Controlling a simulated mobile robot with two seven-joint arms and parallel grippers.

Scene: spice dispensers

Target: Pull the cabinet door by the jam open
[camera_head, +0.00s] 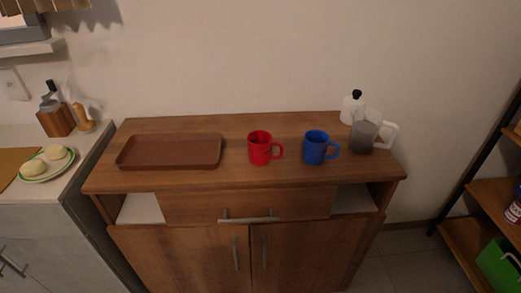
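A wooden cabinet (165,240) stands in the middle of the head view. Its two lower doors look shut: the left door has a vertical metal handle (236,254) and the right door has a vertical handle (264,253), both close to the middle seam. A small dark jar with a pale label (513,212), possibly jam, sits on a shelf at the right edge and is partly cut off. I cannot clearly make out any other jam. Neither of my grippers is in view.
A drawer with a horizontal handle (248,218) is above the doors. A counter (88,143) stands left; a green box (497,262) is right.

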